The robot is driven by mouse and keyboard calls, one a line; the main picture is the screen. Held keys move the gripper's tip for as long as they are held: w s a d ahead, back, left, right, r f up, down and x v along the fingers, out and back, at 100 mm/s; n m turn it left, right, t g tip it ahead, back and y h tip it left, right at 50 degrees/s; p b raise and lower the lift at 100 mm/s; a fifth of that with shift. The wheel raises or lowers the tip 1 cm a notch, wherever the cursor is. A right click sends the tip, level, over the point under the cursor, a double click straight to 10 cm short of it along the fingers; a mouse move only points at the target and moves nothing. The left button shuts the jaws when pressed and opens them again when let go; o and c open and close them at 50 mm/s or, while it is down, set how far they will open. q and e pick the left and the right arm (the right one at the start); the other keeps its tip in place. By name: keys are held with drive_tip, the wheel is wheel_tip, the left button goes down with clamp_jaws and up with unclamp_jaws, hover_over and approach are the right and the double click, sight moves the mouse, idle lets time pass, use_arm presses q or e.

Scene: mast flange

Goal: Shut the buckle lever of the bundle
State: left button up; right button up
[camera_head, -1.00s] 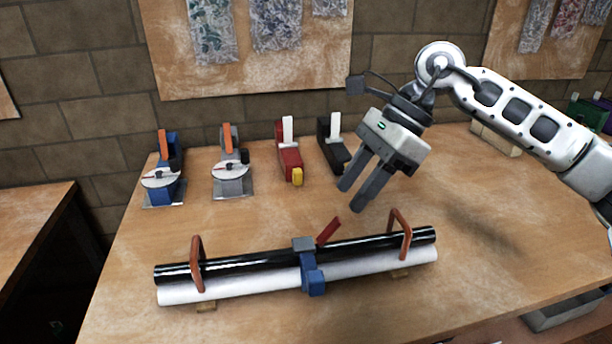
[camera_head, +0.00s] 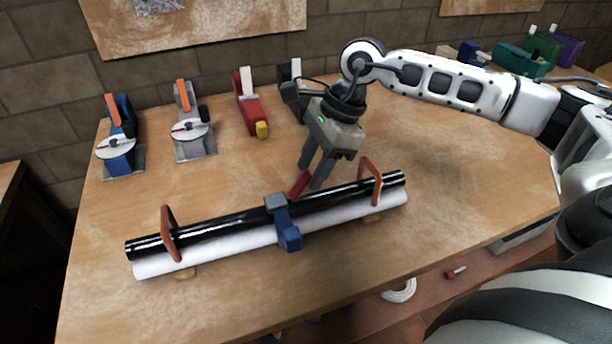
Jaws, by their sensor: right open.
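The bundle is a black tube (camera_head: 232,227) and a white tube (camera_head: 345,212) lying side by side on the workbench. A blue buckle (camera_head: 288,234) is strapped around its middle. The red buckle lever (camera_head: 299,184) sticks up and back to the right from the buckle, standing open. My right gripper (camera_head: 315,178) is open and points down just behind the black tube. Its fingers are right beside the lever's tip; I cannot tell whether they touch it. My left gripper is not in view.
Two brown handles (camera_head: 169,233) (camera_head: 371,181) arch over the bundle near its ends. Along the wall stand a blue tool (camera_head: 122,139), a grey tool (camera_head: 193,130) and a red tool (camera_head: 250,105). The bench is clear right of the bundle.

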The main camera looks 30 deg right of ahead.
sight(310, 173)
drive_tip(key=shift+x, duration=1.75)
